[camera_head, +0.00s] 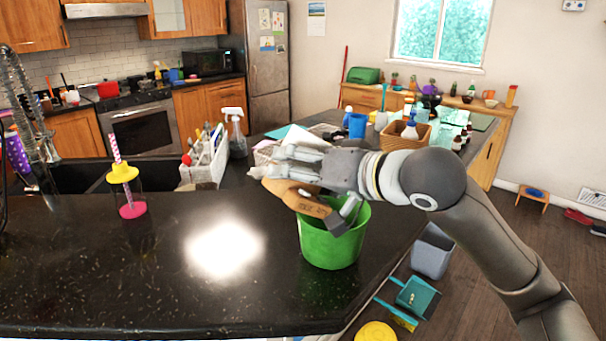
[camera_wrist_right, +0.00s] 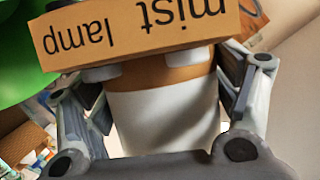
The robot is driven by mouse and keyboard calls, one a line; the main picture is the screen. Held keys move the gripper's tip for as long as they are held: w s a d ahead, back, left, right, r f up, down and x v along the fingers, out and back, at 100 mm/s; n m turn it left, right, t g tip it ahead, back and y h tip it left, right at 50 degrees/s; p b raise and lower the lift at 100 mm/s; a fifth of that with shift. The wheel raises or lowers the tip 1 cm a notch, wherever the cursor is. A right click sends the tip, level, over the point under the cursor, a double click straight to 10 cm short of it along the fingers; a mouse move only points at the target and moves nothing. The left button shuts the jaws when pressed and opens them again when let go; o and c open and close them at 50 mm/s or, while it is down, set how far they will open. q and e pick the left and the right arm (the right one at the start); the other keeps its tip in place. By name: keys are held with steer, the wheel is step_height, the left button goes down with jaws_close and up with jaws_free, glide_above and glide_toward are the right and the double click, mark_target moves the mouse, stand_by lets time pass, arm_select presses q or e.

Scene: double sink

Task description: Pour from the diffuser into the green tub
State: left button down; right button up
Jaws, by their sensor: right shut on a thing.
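The green tub (camera_head: 331,246) stands upright on the dark counter near its right edge. A slice of the green tub (camera_wrist_right: 22,45) also shows at the top left of the right wrist view. The diffuser (camera_head: 306,205) is orange-brown and tilted, above the tub's left rim. In the wrist view the diffuser (camera_wrist_right: 160,115) has a white body, an orange band and a label part reading "mist lamp". My right gripper (camera_head: 300,188) is shut around the diffuser, one finger on each side. The diffuser's opening and the tub's inside are mostly hidden. My left gripper is not in view.
A pink-and-yellow cup with a straw (camera_head: 128,190) stands left on the counter. A white caddy (camera_head: 205,160) and spray bottle (camera_head: 236,132) stand behind. The front middle of the counter is clear. A grey bin (camera_head: 432,252) is on the floor at right.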

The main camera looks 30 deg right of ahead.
mark_target(316, 194)
steer(key=shift+a+f+m+y+b, duration=0.1)
steer(key=shift+f+m+y+b, duration=0.65)
steer(key=shift+b, duration=1.05)
steer(key=shift+f+m+t+b, duration=0.3)
steer(key=shift+f+m+b, duration=0.25)
steer(key=shift+b, duration=1.05)
steer(key=shift+f+m+t+y+b, duration=0.25)
steer(key=shift+m+b, duration=0.4)
steer(key=shift+b, duration=0.7)
steer(key=shift+f+m+t+y+b, duration=0.15)
steer(key=shift+m+y+b, duration=0.4)
steer(key=shift+b, duration=0.75)
steer(key=shift+d+f+m, duration=0.2)
steer(key=shift+d+m, duration=0.05)
steer(key=shift+m, duration=0.35)
steer(key=r+m, duration=0.1)
steer(key=d+r+m+t+y+p, duration=0.1)
steer(key=m, duration=0.1)
steer(key=shift+d+p, duration=0.2)
steer(key=shift+p, duration=0.1)
steer(key=shift+w+d+r+m+t+p, duration=0.1)
steer(key=shift+d+r+m+t+p, duration=0.25)
steer(key=shift+m, duration=0.25)
steer(key=shift+s+d+r+m+t+p, duration=0.1)
steer(key=shift+d+m+t+p, duration=0.15)
steer(key=shift+m+p, duration=0.3)
steer(key=shift+w+d+r+m+t+p, duration=0.1)
steer(key=shift+d+r+m+t+p, duration=0.15)
steer(key=shift+m, duration=0.4)
steer(key=shift+d, duration=0.15)
